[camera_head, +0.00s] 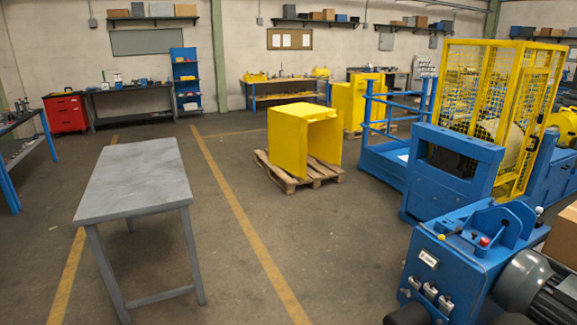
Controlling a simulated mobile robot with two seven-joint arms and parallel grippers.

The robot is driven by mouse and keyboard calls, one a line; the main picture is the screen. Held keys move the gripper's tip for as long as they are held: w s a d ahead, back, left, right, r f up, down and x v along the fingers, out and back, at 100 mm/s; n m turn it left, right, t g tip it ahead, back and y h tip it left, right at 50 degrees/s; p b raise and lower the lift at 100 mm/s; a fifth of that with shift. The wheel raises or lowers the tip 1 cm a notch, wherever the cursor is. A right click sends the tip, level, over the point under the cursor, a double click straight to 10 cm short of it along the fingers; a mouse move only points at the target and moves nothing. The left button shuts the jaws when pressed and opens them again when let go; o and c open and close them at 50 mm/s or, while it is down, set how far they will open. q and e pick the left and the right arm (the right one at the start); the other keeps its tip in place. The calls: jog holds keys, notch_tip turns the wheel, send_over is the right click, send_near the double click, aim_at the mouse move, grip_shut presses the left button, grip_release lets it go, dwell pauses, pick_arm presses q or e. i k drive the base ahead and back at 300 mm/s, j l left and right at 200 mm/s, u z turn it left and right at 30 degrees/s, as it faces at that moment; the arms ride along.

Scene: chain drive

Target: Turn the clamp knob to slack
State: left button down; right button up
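A blue machine unit (425,285) stands at the near right, with a grey motor (530,280) on its right side. Its top carries a small yellow knob (441,237), a red button-like knob (484,241) and a light-tipped lever or knob (538,211). I cannot tell which of these, if any, is the clamp knob, or how it is set. Several small fittings (430,294) sit on its front face below a white label (428,258). Neither of my grippers shows. A dark rounded part at the bottom edge is cut off and unclear.
A bare grey table (140,180) stands at the left. A yellow guard housing (290,140) sits on a wooden pallet (300,172) in the middle. A yellow mesh cage (490,100) stands behind the blue machinery.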

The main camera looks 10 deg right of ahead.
aim_at(484, 240)
jog(key=i+j, duration=0.15)
jog(key=i, duration=0.35)
jog(key=i+j, duration=0.15)
jog(key=i, duration=0.35)
jog(key=i+j, duration=0.1)
jog(key=i, duration=0.4)
jog(key=i+z, duration=0.4)
jog(key=i, duration=0.3)
jog(key=i+j+z, duration=0.1)
jog(key=i+z, duration=0.25)
jog(key=i, duration=0.4)
jog(key=i+z, duration=0.35)
jog(key=i+j+z, duration=0.15)
jog(key=i+z, duration=0.2)
jog(key=i, duration=0.15)
jog(key=i+j+z, duration=0.3)
jog(key=i, duration=0.15)
jog(key=i+z, duration=0.4)
jog(key=i+j+z, duration=0.2)
jog(key=z, duration=0.2)
jog(key=i+j+z, duration=0.25)
jog(key=z, duration=0.15)
jog(key=i+j+z, duration=0.3)
jog(key=i+j, duration=0.2)
jog(key=i, duration=0.15)
